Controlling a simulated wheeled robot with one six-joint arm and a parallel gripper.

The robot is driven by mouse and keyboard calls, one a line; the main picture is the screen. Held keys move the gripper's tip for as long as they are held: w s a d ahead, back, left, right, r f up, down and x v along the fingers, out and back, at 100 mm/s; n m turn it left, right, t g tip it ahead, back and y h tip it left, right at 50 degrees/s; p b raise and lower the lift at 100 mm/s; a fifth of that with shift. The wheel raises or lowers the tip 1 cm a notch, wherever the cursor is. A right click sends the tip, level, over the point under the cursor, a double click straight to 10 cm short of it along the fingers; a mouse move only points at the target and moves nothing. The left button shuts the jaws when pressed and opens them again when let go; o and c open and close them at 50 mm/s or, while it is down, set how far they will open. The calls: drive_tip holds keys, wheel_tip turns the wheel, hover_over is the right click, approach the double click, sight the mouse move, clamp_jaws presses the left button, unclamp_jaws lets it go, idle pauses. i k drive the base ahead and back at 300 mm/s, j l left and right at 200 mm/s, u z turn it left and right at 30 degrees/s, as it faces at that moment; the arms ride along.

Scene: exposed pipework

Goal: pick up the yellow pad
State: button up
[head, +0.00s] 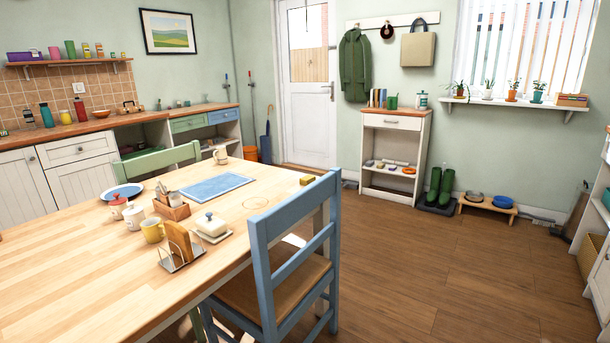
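A small yellow block-like thing (307,180), which looks like the yellow pad, lies at the far right corner of the wooden table (100,265). It is just behind the top of the blue chair (290,235), whose backrest stands close in front of it. It is small in the picture, so its details are hard to tell. My gripper does not show in this view.
The table also bears a blue mat (216,187), a yellow mug (152,230), a toast rack (180,246) and a butter dish (212,226). A green chair (158,160) stands on the far side. The wooden floor (430,270) to the right is clear.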

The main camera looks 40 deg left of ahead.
sight(305, 180)
drive_tip(key=i+u, duration=0.1)
drive_tip(key=i, duration=0.45)
drive_tip(key=i+l+u, duration=0.15)
drive_tip(key=i, duration=0.45)
drive_tip(key=i+u, duration=0.1)
drive_tip(key=i, duration=0.45)
drive_tip(key=i+j+u, duration=0.35)
drive_tip(key=i, duration=0.15)
drive_tip(key=i+u, duration=0.3)
drive_tip(key=i, duration=0.25)
